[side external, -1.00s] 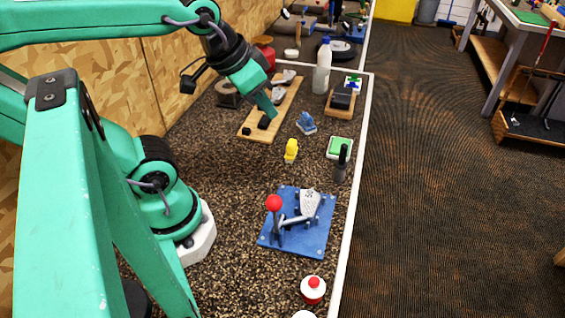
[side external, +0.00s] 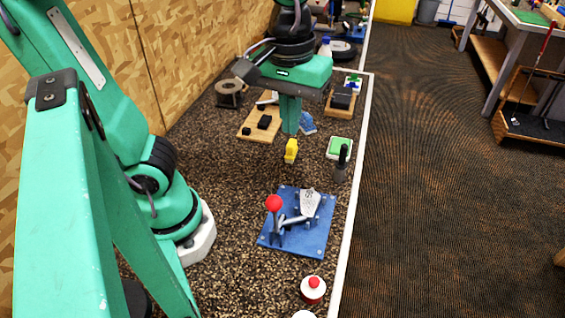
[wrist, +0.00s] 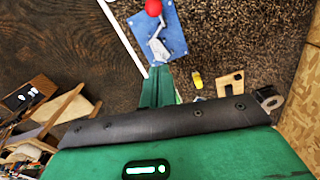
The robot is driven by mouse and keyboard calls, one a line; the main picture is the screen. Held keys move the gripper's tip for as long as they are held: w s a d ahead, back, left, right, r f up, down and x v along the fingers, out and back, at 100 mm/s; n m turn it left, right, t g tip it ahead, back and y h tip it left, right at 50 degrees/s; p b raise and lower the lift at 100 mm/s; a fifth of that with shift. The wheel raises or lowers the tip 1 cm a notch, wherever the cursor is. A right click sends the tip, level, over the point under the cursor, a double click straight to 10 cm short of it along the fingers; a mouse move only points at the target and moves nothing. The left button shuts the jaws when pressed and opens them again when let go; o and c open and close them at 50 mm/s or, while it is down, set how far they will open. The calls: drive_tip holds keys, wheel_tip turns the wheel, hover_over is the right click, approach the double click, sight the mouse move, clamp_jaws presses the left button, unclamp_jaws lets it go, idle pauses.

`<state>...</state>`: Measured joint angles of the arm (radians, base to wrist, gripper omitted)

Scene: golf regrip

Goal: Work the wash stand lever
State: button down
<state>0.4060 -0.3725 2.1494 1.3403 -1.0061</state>
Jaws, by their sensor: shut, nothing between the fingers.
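The wash stand is a blue plate (side external: 318,238) on the dark speckled bench top, in the middle of the side view. A grey metal lever with a red ball knob (side external: 274,202) stands up at its left, and a pale wedge-shaped part (side external: 310,203) sits on the plate. In the wrist view the red knob (wrist: 154,8) and blue plate (wrist: 175,38) show at the top. My green gripper (side external: 290,130) points down, shut and empty, above the bench behind the stand, near the yellow piece. It is apart from the lever.
A yellow piece (side external: 291,150), a blue piece (side external: 307,123), a green-topped block (side external: 340,147) and a dark upright tool (side external: 341,165) stand behind the stand. A red-capped white jar (side external: 313,289) is in front. A wooden board (side external: 258,130) lies behind left.

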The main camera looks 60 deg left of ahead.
sight(278, 210)
drive_tip(key=shift+d+r+n, duration=0.1)
drive_tip(key=shift+d+n, duration=0.2)
drive_tip(key=shift+d, duration=0.05)
wheel_tip(278, 210, down, 11)
drive_tip(key=s+d, duration=0.1)
drive_tip(key=s, duration=0.2)
drive_tip(key=shift+d, duration=0.2)
idle(0.6)
idle(0.5)
